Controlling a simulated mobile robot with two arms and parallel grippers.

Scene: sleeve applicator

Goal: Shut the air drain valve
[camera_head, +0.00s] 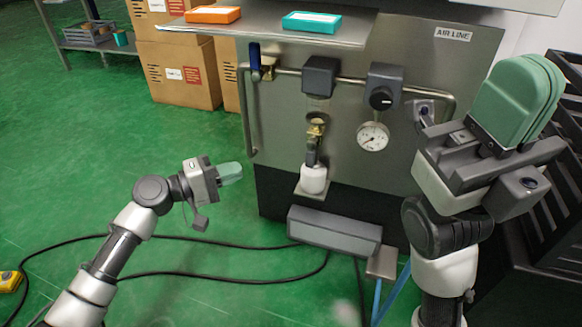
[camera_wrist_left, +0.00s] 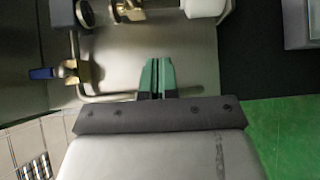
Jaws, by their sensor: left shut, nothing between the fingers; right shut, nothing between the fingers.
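A panel marked AIR LINE (camera_head: 452,34) carries the air fittings. A brass valve (camera_head: 316,128) with a dark blue lever (camera_head: 311,152) hangs below a grey block, over a white cup (camera_head: 313,179). Another valve with a blue lever (camera_head: 255,58) sits at the pipe's upper left; its lever points up. That blue lever also shows in the left wrist view (camera_wrist_left: 45,73). I cannot tell from labels which is the drain valve. My left gripper (camera_head: 238,173), with green fingers, is shut and empty, left of the white cup and apart from it. My right gripper (camera_head: 540,75) is shut and empty at the right.
A round gauge (camera_head: 373,136) and a black knob (camera_head: 381,98) are on the panel. A grey box (camera_head: 334,232) sits below the panel. A shelf (camera_head: 280,31) with orange and teal boxes overhangs above. Black hoses cross the green floor, which is open at left.

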